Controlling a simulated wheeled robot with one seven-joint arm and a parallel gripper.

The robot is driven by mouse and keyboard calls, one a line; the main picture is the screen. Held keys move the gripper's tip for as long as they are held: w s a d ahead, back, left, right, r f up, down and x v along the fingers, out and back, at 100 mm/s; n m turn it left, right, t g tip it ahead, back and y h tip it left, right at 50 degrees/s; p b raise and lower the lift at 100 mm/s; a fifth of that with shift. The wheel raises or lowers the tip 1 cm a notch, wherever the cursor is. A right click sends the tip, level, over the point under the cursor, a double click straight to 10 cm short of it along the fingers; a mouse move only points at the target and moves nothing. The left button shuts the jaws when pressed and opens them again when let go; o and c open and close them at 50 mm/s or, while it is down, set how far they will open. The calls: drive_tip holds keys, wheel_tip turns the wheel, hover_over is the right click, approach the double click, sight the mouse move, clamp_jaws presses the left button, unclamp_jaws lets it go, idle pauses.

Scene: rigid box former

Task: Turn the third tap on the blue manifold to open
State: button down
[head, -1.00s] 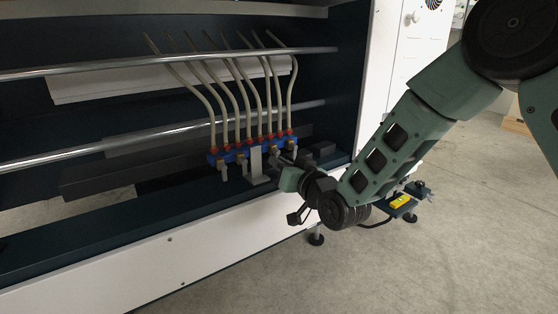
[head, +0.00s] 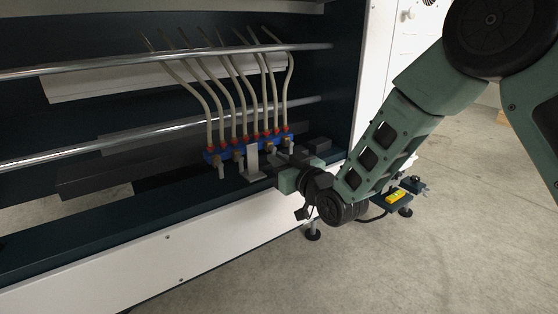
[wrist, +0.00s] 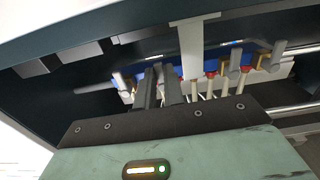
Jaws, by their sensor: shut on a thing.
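The blue manifold (head: 229,156) lies low inside the machine frame, with red fittings and hoses on top. Two taps, the first (head: 222,170) and second (head: 239,160), show left of its grey bracket, levers hanging down. In the wrist view, my gripper's two dark fingers (wrist: 160,84) stand close together on either side of the third tap, beside the bracket (wrist: 191,50). They are shut on its lever, which is mostly hidden. Another tap (wrist: 121,82) stands just left of the fingers.
Steel rollers (head: 168,60) cross the frame above and behind the manifold, and several pale hoses (head: 207,100) rise from it. A dark ledge (head: 110,215) runs in front. A white side panel (head: 378,75) bounds the right. Open floor (head: 450,240) lies right.

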drive_tip(key=c, duration=1.5)
unclamp_jaws()
drive_tip(key=p+v, duration=0.6)
drive_tip(key=v, duration=1.1)
drive_tip(key=shift+s+d, duration=0.2)
